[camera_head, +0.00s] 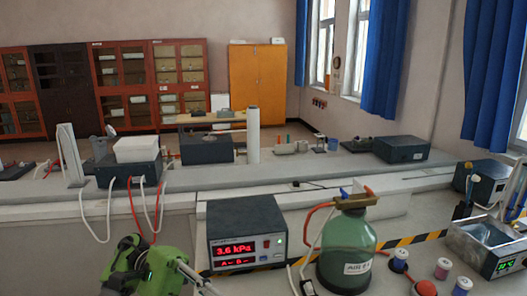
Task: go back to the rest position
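My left gripper (132,252), green and dark, shows at the bottom left, in front of the bench and left of the pressure meter. Its fingers cannot be made out clearly, so I cannot tell whether it is open or shut. My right gripper is not in view.
A pressure meter (246,229) reading 3.6 kPa stands on the near bench. A green bottle (348,246) with hoses stands right of it. Small spools (443,268) and a metal water bath (484,246) are at the right. White tubes (185,272) run close beside my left gripper.

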